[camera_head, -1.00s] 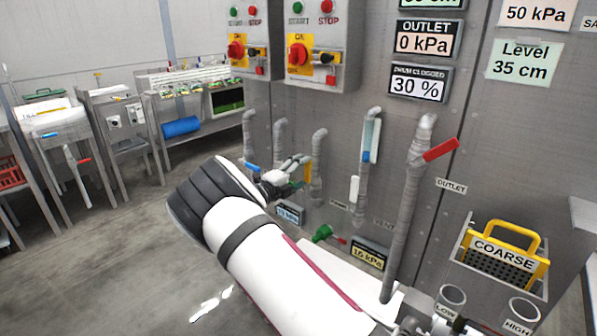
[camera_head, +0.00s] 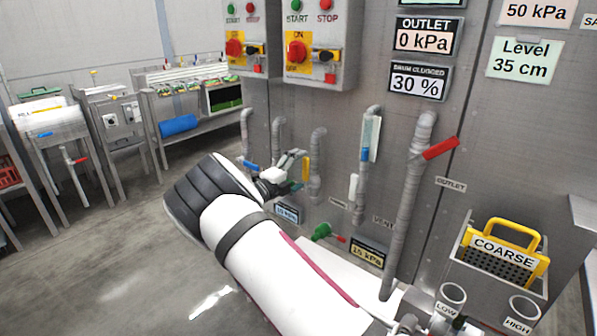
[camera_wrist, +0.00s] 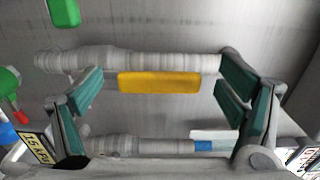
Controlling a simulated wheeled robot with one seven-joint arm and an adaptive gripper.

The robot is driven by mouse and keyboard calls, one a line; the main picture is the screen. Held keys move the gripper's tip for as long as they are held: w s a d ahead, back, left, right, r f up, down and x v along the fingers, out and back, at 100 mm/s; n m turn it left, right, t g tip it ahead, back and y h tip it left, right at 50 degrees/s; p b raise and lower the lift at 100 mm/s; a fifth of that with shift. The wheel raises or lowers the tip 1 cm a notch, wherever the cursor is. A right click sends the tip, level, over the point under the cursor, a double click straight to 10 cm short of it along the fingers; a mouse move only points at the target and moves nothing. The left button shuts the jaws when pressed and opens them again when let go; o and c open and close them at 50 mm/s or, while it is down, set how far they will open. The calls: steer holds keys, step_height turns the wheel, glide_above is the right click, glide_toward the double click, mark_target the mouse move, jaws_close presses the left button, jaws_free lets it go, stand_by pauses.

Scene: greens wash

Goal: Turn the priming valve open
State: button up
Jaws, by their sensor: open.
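A yellow lever handle (camera_wrist: 158,82) sits on a grey pipe between the spread fingers of my gripper (camera_wrist: 160,96) in the wrist view. The handle runs along the pipe there, with a gap to the finger on each side. In the head view the yellow handle (camera_head: 306,168) stands upright on a grey pipe (camera_head: 317,150) on the steel panel. My gripper (camera_head: 296,172) is open and empty just left of it, its teal fingers above and below. I cannot read a label naming this valve as the priming valve.
A blue-handled valve (camera_head: 251,165) is left of my gripper. A blue-handled pipe (camera_head: 366,154) and a red-handled outlet pipe (camera_head: 440,149) stand to the right. A green valve handle (camera_head: 321,231) is below. Open floor (camera_head: 110,260) lies to the left.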

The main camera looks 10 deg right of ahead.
steer(key=shift+a, duration=0.15)
steer(key=v, duration=1.2)
steer(key=s+d+r+m+g+y+p, duration=0.2)
steer(key=s+d+r+m+g, duration=0.1)
steer(key=s+d+r+m, duration=0.3)
steer(key=s+d+r+m+g+y+p, duration=0.1)
steer(key=s+d+r+m+g+y, duration=0.2)
steer(key=s+m, duration=0.55)
steer(key=s+d+r+m+g+y+p, duration=0.1)
steer(key=s+d+r+m+g+p, duration=0.15)
steer(key=s+d+r+m, duration=0.45)
steer(key=s+a+r+m+y+p, duration=0.1)
steer(key=s+a+r+m+y, duration=0.1)
steer(key=s+m, duration=0.5)
steer(key=s+a+r+m+t+y+p, duration=0.1)
steer(key=s+a+r+m+y+p, duration=0.1)
steer(key=s+m, duration=0.5)
steer(key=s+a+r+m+t+y+p, duration=0.1)
steer(key=s+m, duration=0.7)
steer(key=s, duration=0.9)
step_height(320, 180, up, 4)
steer(key=a+y+p, duration=0.1)
steer(key=a+y, duration=0.1)
steer(key=y, duration=0.1)
steer(key=shift+a+r+y, duration=0.15)
steer(key=shift+a+y, duration=0.1)
steer(key=shift+y, duration=0.05)
